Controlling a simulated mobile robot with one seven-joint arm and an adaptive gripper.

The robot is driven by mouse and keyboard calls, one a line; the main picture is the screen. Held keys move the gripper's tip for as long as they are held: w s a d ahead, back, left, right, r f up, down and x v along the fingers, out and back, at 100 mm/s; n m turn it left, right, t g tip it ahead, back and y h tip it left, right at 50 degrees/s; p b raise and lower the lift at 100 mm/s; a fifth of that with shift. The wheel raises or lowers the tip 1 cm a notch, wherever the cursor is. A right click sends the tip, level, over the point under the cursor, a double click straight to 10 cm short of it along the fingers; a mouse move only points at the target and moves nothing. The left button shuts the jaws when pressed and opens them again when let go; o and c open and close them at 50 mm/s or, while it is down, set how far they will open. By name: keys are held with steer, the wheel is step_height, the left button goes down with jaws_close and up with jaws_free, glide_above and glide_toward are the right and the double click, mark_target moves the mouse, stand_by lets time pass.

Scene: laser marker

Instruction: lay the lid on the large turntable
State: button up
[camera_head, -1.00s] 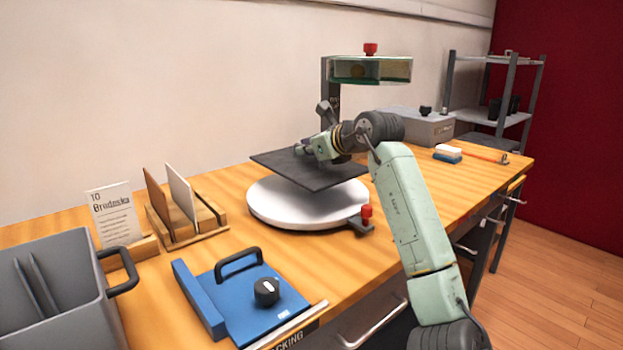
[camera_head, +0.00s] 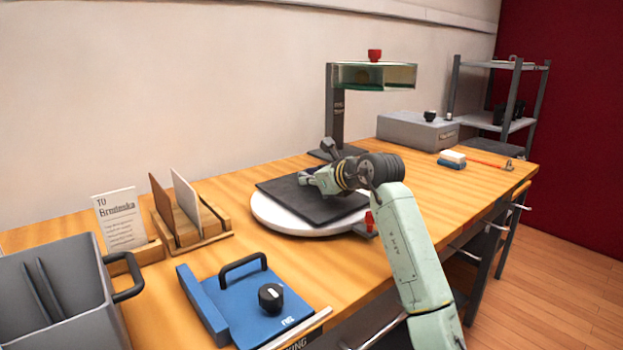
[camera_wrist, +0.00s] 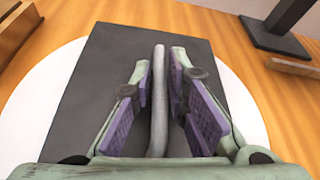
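The lid (camera_head: 290,199) is a dark grey square plate, lying flat on the white round large turntable (camera_head: 275,221). The turntable's rim shows around the lid at left and front. In the wrist view the lid (camera_wrist: 85,110) has a grey bar handle (camera_wrist: 159,85) standing up the middle, with the turntable (camera_wrist: 40,95) showing white on both sides. My gripper (camera_wrist: 160,85) has its purple-padded fingers on either side of the handle, with gaps between pads and bar; it is open around the handle. In the head view my gripper (camera_head: 312,180) is low over the lid and hides part of it.
A dark post (camera_head: 336,110) with a greenish glass head stands behind the turntable. A red knob (camera_head: 370,221) is at its front right. A blue panel with a handle (camera_head: 245,300), a wooden rack (camera_head: 190,235) and a grey bin (camera_head: 50,290) are at left.

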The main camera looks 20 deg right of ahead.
steer(key=shift+o, duration=1.2)
steer(key=shift+r, duration=0.25)
steer(key=shift+s+d, duration=0.1)
steer(key=shift+s, duration=0.2)
steer(key=b+v, duration=0.2)
steer(key=v, duration=0.9)
steer(key=shift+s+r, duration=0.15)
steer(key=shift+r, duration=0.05)
